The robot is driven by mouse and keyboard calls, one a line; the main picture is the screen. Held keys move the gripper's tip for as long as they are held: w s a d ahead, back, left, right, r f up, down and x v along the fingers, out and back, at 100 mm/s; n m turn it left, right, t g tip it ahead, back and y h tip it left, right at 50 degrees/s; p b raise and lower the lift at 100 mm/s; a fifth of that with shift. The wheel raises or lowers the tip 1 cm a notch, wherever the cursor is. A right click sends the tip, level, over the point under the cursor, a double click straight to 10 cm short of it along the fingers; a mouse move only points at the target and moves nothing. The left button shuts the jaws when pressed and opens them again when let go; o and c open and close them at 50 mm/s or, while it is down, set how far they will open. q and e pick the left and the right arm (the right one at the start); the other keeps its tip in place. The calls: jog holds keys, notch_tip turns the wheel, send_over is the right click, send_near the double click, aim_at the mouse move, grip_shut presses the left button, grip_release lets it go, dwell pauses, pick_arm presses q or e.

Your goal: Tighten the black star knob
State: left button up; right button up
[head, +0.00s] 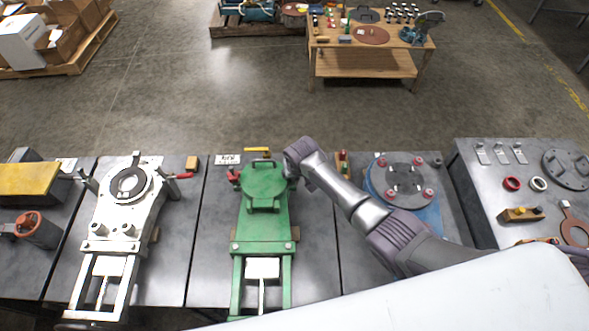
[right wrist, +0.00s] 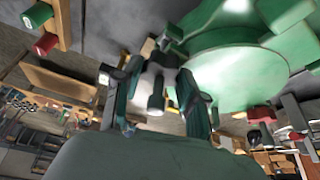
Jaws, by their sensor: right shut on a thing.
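The green fixture (head: 264,190) lies on the middle table, with a round plate at its far end. My right gripper (head: 291,172) is at the right side of that plate, mostly hidden by its own wrist. In the right wrist view, the fingers of my right gripper (right wrist: 156,98) are closed about a dark piece with a short round end, which appears to be the black star knob (right wrist: 155,100). It is beside the green fixture (right wrist: 235,75). Its star shape cannot be made out. My left gripper is not in view.
A white fixture (head: 128,205) stands on the table to the left. A blue round fixture (head: 428,215) with red knobs is to the right, beyond my forearm. A yellow-handled piece (head: 257,150) lies behind the green fixture. The right table (head: 478,195) holds rings and small parts.

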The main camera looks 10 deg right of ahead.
jog(key=shift+m, duration=0.5)
jog(key=o, duration=1.2)
jog(key=shift+c, duration=0.2)
jog(key=shift+r, duration=0.1)
jog(key=v, duration=1.1)
jog(key=shift+s+a+r, duration=0.25)
jog(key=shift+r, duration=0.1)
jog(key=shift+s+f, duration=0.1)
